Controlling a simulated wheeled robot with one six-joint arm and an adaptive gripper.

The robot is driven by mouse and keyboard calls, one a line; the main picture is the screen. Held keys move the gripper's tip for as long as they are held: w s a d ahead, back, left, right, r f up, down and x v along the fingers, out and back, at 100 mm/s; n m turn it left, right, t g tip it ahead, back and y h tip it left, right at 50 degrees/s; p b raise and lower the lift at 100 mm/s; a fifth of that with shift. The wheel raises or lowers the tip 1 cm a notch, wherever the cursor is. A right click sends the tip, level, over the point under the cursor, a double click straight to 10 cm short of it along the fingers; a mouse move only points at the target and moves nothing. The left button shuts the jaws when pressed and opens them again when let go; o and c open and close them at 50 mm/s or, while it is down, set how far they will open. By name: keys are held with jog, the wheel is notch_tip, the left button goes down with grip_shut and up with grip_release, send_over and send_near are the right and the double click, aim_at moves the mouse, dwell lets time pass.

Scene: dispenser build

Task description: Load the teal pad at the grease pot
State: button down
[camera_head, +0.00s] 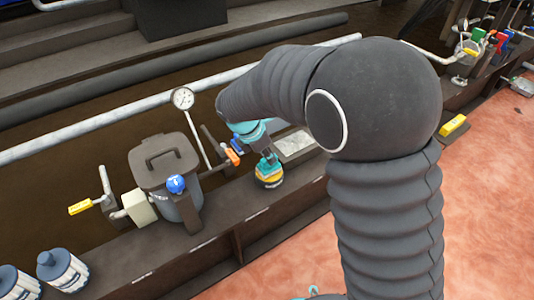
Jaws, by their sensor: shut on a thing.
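The grease pot (163,170) is a dark lidded canister with a handle on top, standing on the dark bench left of centre. My arm reaches over from the right. My gripper (268,163) points down just right of the pot and is shut on the teal pad (269,180). The pad shows a teal upper part with a yellow-orange band below. It is close above the bench top or touching it; I cannot tell which. The fingertips are small and partly merge with the pad.
A blue knob (176,184) is on the pot's front. A gauge (183,98) rises behind it. An orange handle (232,156) lies between pot and gripper. A yellow handle (80,207), a cream box (138,207) and bottles (62,269) stand left. A light plate (295,146) lies behind the pad.

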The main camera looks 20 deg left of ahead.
jog(key=shift+f, duration=0.4)
dwell(2.0)
jog(key=shift+r+p, duration=3.5)
jog(key=shift+r, duration=0.1)
